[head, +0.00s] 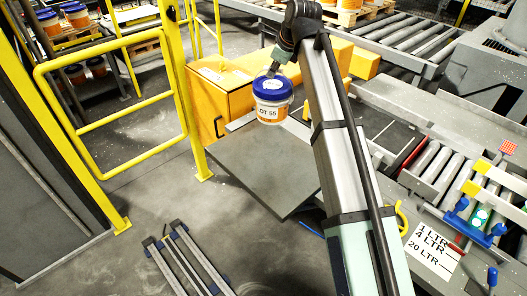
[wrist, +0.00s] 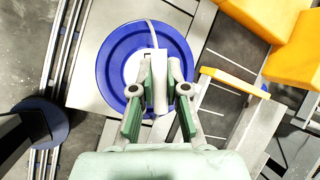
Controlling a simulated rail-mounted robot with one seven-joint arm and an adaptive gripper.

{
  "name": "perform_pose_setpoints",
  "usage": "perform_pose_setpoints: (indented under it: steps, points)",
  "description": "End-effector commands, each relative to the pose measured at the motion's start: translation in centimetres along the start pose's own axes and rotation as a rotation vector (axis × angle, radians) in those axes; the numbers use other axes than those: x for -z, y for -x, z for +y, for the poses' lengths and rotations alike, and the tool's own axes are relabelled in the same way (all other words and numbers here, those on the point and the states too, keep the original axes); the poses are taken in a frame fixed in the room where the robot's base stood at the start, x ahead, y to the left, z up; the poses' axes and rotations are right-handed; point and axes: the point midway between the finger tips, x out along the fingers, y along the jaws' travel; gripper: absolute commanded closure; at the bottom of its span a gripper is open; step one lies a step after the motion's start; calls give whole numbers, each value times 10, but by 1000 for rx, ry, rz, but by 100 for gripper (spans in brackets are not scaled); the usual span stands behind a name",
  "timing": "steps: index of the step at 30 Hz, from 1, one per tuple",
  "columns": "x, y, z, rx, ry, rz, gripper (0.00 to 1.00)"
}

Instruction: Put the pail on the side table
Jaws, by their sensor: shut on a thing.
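The pail (head: 271,108) is white and orange with a blue lid and a label reading "QT 55". In the head view it hangs upright from my gripper (head: 275,70), over the far part of the grey side table (head: 260,165). In the wrist view I look down on the blue lid (wrist: 112,55), and my gripper (wrist: 158,100) is shut on the pail's pale handle (wrist: 153,38) above it. The table top (wrist: 88,85) shows below the lid. Whether the pail's base touches the table cannot be told.
A yellow cabinet (head: 215,88) stands just behind the table. A yellow guard rail (head: 130,125) is at left. Roller conveyors (head: 425,160) lie at right. Metal rails (head: 190,262) lie on the floor in front. The near part of the table top is clear.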

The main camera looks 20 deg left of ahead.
Motion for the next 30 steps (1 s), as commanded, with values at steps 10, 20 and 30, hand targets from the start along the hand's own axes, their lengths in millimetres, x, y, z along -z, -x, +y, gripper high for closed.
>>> perform_pose_setpoints:
  steps: [10,20,30]
  points:
    - [23,-45,18,4,-11,5,100]
    - [52,-105,37,5,-11,3,100]
    - [66,-137,46,7,-9,1,100]
